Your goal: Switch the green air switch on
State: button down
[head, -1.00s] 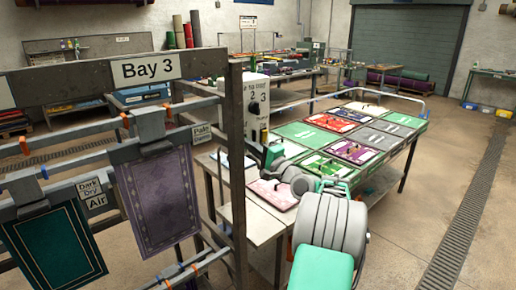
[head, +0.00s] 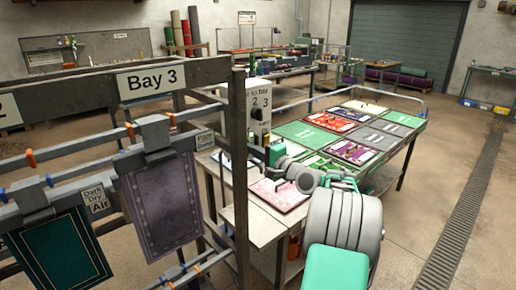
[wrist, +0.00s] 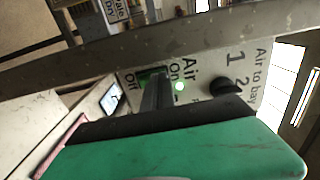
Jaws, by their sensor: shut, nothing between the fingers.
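The green air switch (wrist: 152,74) is on a pale panel in the wrist view, between the "On" and "Off" words. My gripper (wrist: 157,88) is shut and empty, its dark fingers pointing at the switch and covering part of it. I cannot tell whether they touch it, or which way the switch is tipped.
A black bay selector knob (wrist: 226,87) sits near the switch. A grey rack post (head: 238,180) and the Bay 3 rack with hanging rugs (head: 163,205) stand at the left. A table (head: 296,134) of coloured mats lies behind my arm.

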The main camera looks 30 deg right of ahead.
jog(key=s+d+r+b, duration=0.1)
jog(key=s, duration=0.5)
jog(key=s+d+r+b, duration=0.1)
jog(key=s+r, duration=0.1)
jog(key=s, duration=0.5)
jog(key=shift+d+b, duration=0.25)
jog(key=shift+b, duration=0.05)
